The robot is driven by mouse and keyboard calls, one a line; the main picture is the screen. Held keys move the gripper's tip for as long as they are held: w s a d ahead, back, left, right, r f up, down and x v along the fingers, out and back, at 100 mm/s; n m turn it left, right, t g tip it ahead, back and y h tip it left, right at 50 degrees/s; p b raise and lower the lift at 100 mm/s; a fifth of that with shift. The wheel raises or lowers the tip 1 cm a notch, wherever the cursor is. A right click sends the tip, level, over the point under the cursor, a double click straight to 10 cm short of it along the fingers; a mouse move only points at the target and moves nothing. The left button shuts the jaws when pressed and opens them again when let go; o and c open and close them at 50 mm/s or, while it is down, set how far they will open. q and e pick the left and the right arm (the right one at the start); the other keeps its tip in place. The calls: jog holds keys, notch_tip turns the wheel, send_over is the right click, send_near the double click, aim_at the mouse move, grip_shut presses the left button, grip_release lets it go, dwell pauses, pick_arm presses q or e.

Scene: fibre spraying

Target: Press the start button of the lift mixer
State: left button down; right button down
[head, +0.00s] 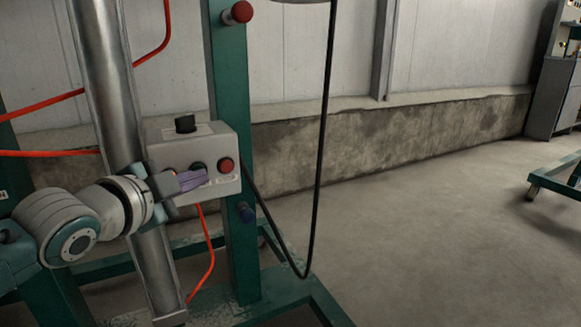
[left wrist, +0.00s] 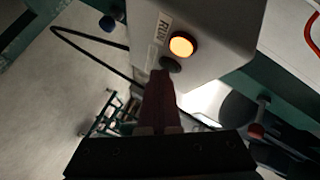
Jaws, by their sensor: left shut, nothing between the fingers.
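The grey control box (head: 230,143) of the lift mixer is mounted on a green post. In the head view its front has a black button (head: 198,167) and a red button (head: 226,165). My left gripper (head: 204,176) is shut and empty, its purple fingertips just in front of the box by the black button. In the left wrist view the shut fingers (left wrist: 161,76) point at a dark round button (left wrist: 171,65). Beside it a round lamp or button (left wrist: 181,45) glows orange near a "RUN" label. I cannot tell whether the tips touch. My right gripper is out of view.
A black knob (head: 185,124) tops the box. The green post (head: 231,75) carries a red knob (head: 238,12). A black cable (head: 325,120) hangs to the right and orange hoses run on the left.

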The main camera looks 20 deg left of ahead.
pick_arm(q)
jog(key=shift+s+d+p, duration=0.55)
jog(key=shift+d+p, duration=0.05)
jog(key=shift+p, duration=0.1)
jog(key=s+d+p, duration=0.2)
jog(key=s+d, duration=0.1)
jog(key=shift+s+d+p, duration=0.1)
jog(key=shift+d+p, duration=0.3)
jog(key=shift+r, duration=0.1)
dwell(0.7)
